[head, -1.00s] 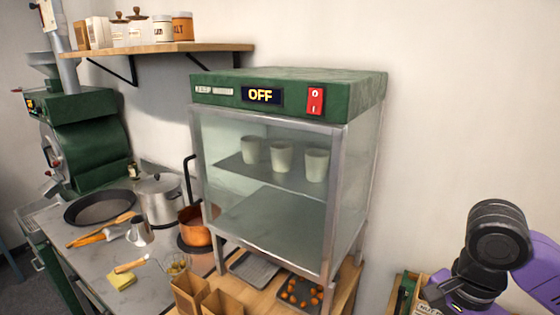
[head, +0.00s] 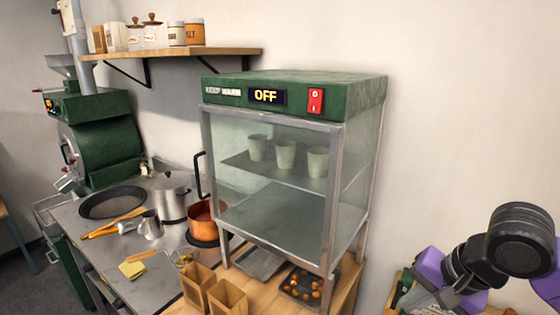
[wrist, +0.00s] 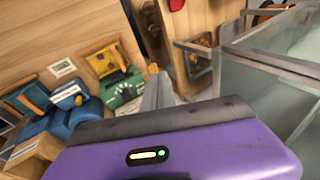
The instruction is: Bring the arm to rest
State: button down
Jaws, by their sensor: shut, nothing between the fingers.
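My arm, with black joints and purple shells, shows at the right edge of the head view, right of the warming cabinet (head: 290,92) and apart from it. In the wrist view my gripper (wrist: 155,82) is a narrow grey shape ahead of the purple shell. Its fingers are together and hold nothing. Its tips are small and partly blurred, so their distance to the things beyond is hard to tell.
The cabinet reads OFF and holds several cups (head: 285,154). A tray of chestnuts (head: 302,284) and paper bags (head: 227,298) sit at its foot. The wrist view shows a green box (wrist: 119,88) and a blue item (wrist: 72,110). Bare wall lies behind the arm.

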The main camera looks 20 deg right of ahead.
jog(key=w+a+r+n+t+y+b, duration=0.1)
jog(key=w+a+r+n+t, duration=0.1)
jog(key=w+a+r+t, duration=0.25)
jog(key=w+a+r+n+t+y, duration=0.1)
jog(key=w+r+t, duration=0.2)
jog(key=r+t, duration=0.35)
jog(key=w+a+r+n+t+y+b, duration=0.1)
jog(key=w+a+r+n+t, duration=0.2)
jog(key=r, duration=0.5)
jog(key=s+a+f+n+g+h+b, duration=0.2)
jog(key=s+a+f, duration=0.2)
jog(key=s+f, duration=1.3)
jog(key=s+a+f+n+g+h+b, duration=0.2)
jog(key=s+a+f+n+b, duration=0.1)
jog(key=s+f, duration=1.4)
jog(key=s+a, duration=0.1)
jog(key=s, duration=0.3)
jog(key=shift+s+n, duration=0.25)
jog(key=shift+n, duration=0.05)
